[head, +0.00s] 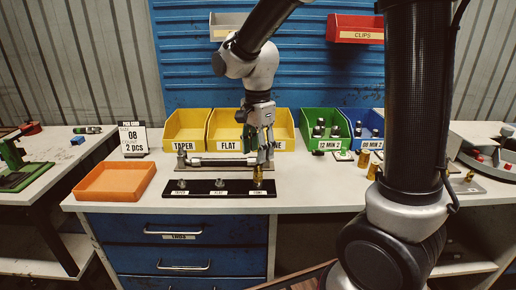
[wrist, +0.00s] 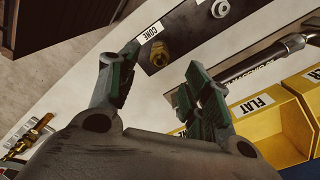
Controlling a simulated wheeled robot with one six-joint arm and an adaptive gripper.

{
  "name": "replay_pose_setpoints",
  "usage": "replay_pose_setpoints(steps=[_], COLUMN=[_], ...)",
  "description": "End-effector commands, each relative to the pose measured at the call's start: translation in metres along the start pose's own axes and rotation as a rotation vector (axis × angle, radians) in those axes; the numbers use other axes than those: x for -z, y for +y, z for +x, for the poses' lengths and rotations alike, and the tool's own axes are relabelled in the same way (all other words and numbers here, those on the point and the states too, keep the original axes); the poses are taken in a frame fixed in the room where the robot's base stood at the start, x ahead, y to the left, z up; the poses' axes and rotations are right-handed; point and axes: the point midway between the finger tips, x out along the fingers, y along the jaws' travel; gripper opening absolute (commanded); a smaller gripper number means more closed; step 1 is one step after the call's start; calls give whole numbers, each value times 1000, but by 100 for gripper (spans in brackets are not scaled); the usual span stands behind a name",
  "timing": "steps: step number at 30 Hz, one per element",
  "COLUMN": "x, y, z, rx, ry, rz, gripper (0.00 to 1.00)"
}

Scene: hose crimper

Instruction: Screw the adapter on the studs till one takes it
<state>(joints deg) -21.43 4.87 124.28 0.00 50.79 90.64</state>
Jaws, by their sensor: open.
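A black strip (head: 238,195) on the bench carries studs labelled TAPER, FLAT and CONE. The brass adapter (head: 258,178) stands upright at the CONE stud, at the strip's right end; how far down it sits cannot be told. In the wrist view the adapter (wrist: 159,54) is beside the CONE label, with its bore facing the camera. The TAPER stud (head: 181,184) and FLAT stud (head: 219,184) are bare. My gripper (head: 263,148) is above and slightly behind the adapter. Its fingers (wrist: 160,82) are spread and empty, apart from the adapter.
A metal rod on stands (head: 225,161) lies just behind the strip. Yellow bins (head: 186,129), a green bin (head: 318,143) and a blue bin (head: 367,143) line the back. Brass fittings (head: 373,171) stand at right. An orange tray (head: 115,182) is at left, near a sign (head: 133,140).

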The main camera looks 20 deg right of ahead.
Motion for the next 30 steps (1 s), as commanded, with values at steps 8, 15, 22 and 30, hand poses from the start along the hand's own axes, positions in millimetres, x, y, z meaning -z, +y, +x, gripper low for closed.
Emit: replay_pose_setpoints(steps=[8, 15, 22, 30], x=[0, 0, 0, 0], y=[2, 1, 1, 1], z=[38, 69, 77, 76], rx=[-6, -4, -1, -1], ry=[0, 0, 0, 0], rz=[10, 9, 9, 9], gripper=[49, 49, 49, 27])
